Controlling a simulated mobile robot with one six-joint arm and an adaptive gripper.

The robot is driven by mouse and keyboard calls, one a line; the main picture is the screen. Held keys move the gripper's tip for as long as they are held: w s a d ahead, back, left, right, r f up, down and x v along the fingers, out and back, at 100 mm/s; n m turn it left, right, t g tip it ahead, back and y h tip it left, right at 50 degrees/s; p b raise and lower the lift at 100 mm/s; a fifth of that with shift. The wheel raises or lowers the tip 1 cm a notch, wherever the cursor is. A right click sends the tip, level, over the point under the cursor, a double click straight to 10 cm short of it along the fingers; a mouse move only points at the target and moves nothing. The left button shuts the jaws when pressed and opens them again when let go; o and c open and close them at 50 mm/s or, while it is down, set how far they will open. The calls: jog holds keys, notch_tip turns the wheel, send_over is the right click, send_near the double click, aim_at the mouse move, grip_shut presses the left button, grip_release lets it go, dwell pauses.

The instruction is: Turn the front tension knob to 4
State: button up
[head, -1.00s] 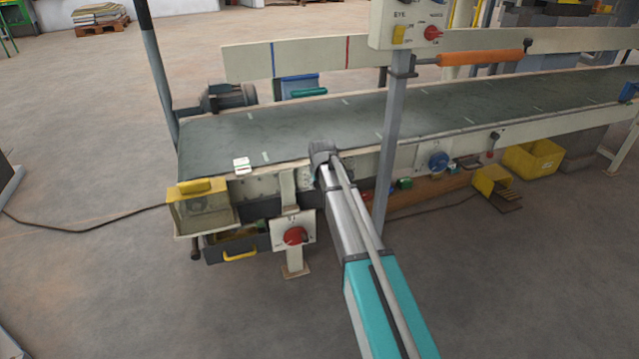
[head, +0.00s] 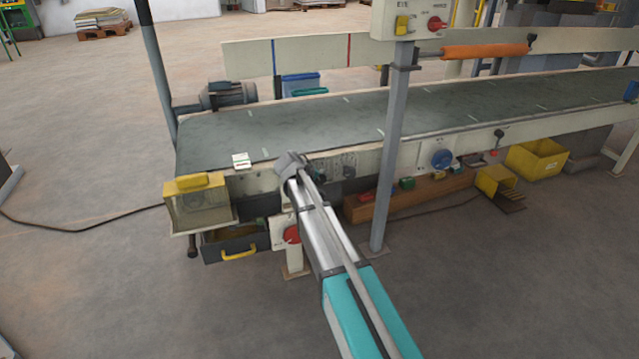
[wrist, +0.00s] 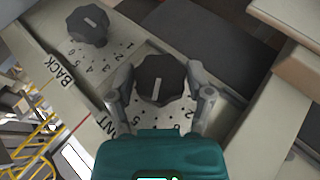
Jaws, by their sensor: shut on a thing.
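The front tension knob (wrist: 161,78) is dark, lobed, with a pale line on its top. It sits on a pale plate with black numbers in the wrist view. My gripper (wrist: 160,90) has one finger on each side of it and is shut on it. The fingers and wrist hide part of the number ring and most of the front label, of which "NT" shows. I cannot tell which number the line points at. In the head view my arm's end (head: 293,165) is at the conveyor's near side, and the front knob is not clearly visible there.
The back knob (wrist: 88,26), with its own number ring and BACK label, stands close at upper left in the wrist view. In the head view, the conveyor belt (head: 330,120) runs behind, a grey post (head: 390,150) stands right of my arm, and a red knob (head: 292,234) is below.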

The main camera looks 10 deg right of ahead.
dwell(0.4)
jog(key=o, duration=1.1)
jog(key=shift+o, duration=0.2)
jog(key=shift+r+y+p, duration=0.1)
jog(key=shift+y+p, duration=0.2)
jog(key=shift+p, duration=0.2)
